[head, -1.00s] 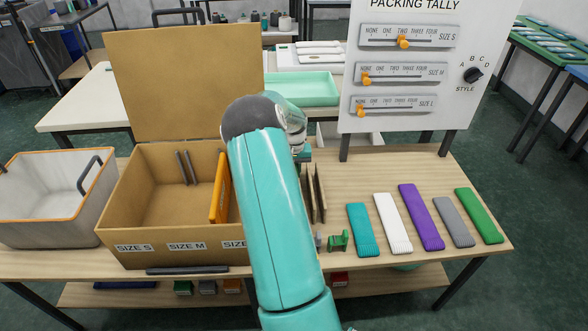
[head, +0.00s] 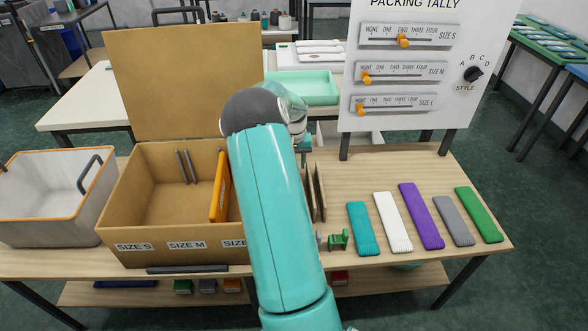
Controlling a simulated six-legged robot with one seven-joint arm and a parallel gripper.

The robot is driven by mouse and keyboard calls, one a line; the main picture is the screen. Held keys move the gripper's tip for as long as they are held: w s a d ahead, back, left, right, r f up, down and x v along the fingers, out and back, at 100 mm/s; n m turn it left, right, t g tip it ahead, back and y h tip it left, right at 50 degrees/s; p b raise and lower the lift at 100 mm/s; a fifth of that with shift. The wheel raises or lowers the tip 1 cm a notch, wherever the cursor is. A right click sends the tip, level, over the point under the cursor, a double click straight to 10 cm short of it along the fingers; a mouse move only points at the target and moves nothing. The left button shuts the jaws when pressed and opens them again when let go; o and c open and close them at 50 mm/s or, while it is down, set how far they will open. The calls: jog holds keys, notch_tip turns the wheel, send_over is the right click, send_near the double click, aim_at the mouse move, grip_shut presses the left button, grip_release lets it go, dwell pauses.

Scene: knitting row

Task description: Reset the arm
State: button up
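My teal arm rises through the middle of the head view, with its dark rounded joint in front of the tan box. The arm bends away from me there, and my gripper is hidden behind it, so its opening and any load do not show. The open tan box (head: 165,225) stands left of the arm, with labels for sizes S, M and L on its front; the arm covers its right end.
Teal, white, purple (head: 421,216), grey and green folded knits lie in a row on the right. A small green piece (head: 338,240) sits close beside the arm. The tally board (head: 405,110) stands behind; a grey bin (head: 45,215) is at left. Wood between board and knits is clear.

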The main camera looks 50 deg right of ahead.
notch_tip(320, 180, up, 10)
dwell(0.3)
dwell(0.6)
